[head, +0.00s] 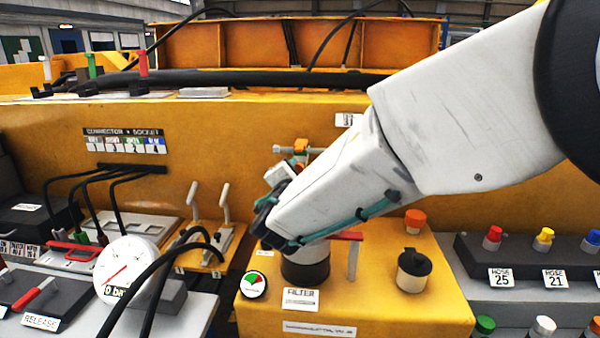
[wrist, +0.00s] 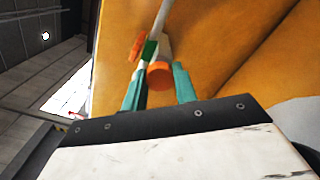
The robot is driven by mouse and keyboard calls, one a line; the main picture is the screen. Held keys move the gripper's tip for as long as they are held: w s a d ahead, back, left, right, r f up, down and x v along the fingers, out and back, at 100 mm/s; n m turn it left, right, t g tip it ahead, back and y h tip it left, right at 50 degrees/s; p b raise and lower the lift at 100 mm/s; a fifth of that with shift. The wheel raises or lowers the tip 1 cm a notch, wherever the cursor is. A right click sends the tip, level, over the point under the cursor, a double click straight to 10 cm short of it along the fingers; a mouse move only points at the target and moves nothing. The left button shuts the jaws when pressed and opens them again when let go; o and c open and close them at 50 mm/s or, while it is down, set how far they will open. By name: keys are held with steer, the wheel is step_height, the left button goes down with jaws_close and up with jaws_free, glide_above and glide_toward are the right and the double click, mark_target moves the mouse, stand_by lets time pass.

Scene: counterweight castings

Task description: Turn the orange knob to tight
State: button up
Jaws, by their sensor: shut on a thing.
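The orange knob (wrist: 160,76) sits between the teal fingers of my gripper (wrist: 159,70) in the wrist view. The gripper is shut on it. Behind it are a grey pipe, a green band and a second orange part (wrist: 136,48). In the head view, an orange piece of this fitting (head: 300,146) shows above my wrist, against the yellow wall. My fingertips are hidden there by my own arm. No tight marking is readable at the knob.
Below my arm, a yellow block (head: 375,310) bears a black canister, a red-handled lever (head: 352,255), a black-capped jar (head: 413,270), another orange knob (head: 415,220) and a red-green dial (head: 254,284). A white gauge (head: 128,262) and black hoses stand left. Coloured hose caps (head: 543,238) are at right.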

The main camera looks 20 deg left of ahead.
steer(key=shift+m, duration=4.1)
steer(key=o, duration=1)
steer(key=shift+c, duration=0.2)
steer(key=v, duration=0.7)
steer(key=shift+s, duration=0.4)
